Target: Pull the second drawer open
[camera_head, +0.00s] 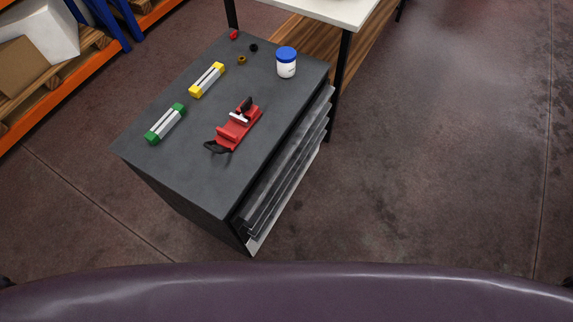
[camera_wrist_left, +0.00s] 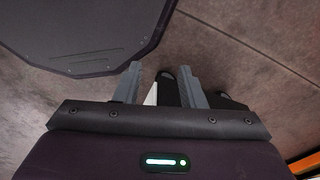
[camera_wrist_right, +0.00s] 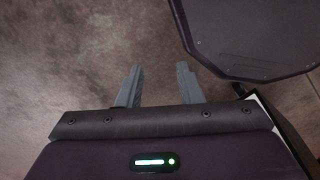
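A dark grey drawer cabinet (camera_head: 185,180) stands on the floor in the head view, seen from above. Its stacked drawer fronts (camera_head: 287,170) face right and are seen at a steep angle. They show as several grey ledges, and I cannot clearly tell the second drawer apart or see any drawer standing wide open. My left gripper (camera_wrist_left: 159,78) is open, with its two fingers apart, in the left wrist view. My right gripper (camera_wrist_right: 157,80) is open and empty over bare floor in the right wrist view. Neither gripper shows in the head view.
On the cabinet lie a red vise (camera_head: 236,130), a blue-lidded jar (camera_head: 286,66), a yellow-ended piece (camera_head: 207,80) and a green-ended piece (camera_head: 166,124). A white table (camera_head: 335,9) stands behind; orange shelving (camera_head: 60,88) is at left. Floor (camera_head: 450,150) to the right is clear.

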